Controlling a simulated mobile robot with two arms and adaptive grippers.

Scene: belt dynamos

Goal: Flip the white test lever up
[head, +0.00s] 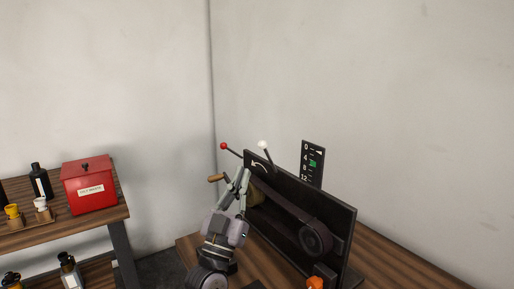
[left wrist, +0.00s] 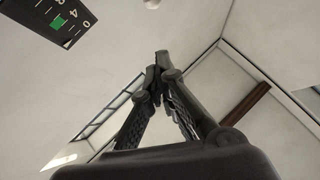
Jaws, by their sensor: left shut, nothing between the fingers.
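The white test lever (head: 262,144) has a white ball tip and stands above the top edge of the black dynamo panel (head: 335,217), leaning slightly left. Its base is hidden behind the panel. My left gripper (head: 243,172) is at the panel's left end, below and left of the white ball, apart from it. Its fingers are together and empty; in the left wrist view the fingertips (left wrist: 161,56) meet. A pale round thing (left wrist: 151,4) at the top edge there may be the white ball; I cannot tell. My right gripper is in neither view.
A red-tipped lever (head: 224,146) and a wooden handle (head: 215,178) stick out left of the panel, close to my gripper. A black scale plate (head: 313,163) with a green mark stands behind it. A red box (head: 88,186) sits on the left table.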

